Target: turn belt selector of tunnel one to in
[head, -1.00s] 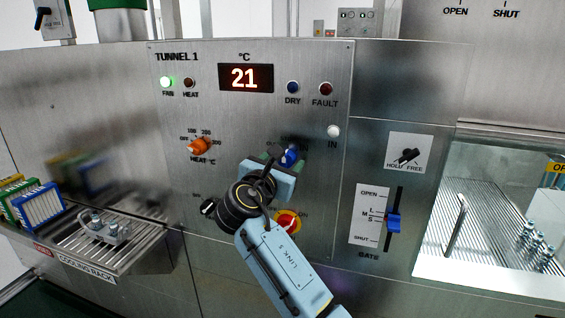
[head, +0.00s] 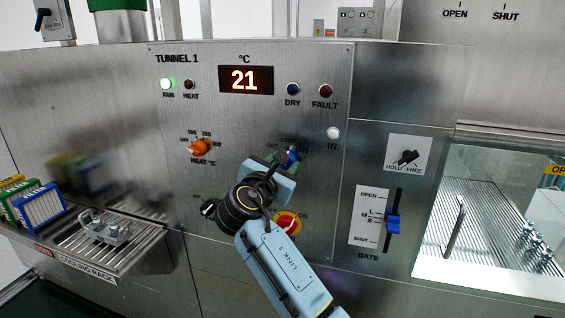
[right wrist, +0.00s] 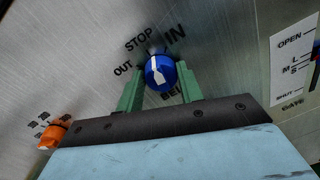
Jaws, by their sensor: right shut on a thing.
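The belt selector is a blue knob (right wrist: 161,73) with a white pointer, on the Tunnel 1 panel (head: 230,118). In the right wrist view OUT, STOP and IN are printed around it, from left to right. The white pointer aims up and slightly left, near STOP. My right gripper (right wrist: 160,80) is shut on the knob, with one green finger on each side. My left gripper is not in view.
An orange heat knob (head: 200,147) is to the left; it also shows in the right wrist view (right wrist: 52,137). A red-and-yellow switch (head: 287,222) and a black knob (head: 208,208) flank my wrist. A blue gate lever (head: 393,224) is to the right. The IN lamp (head: 333,132) is white.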

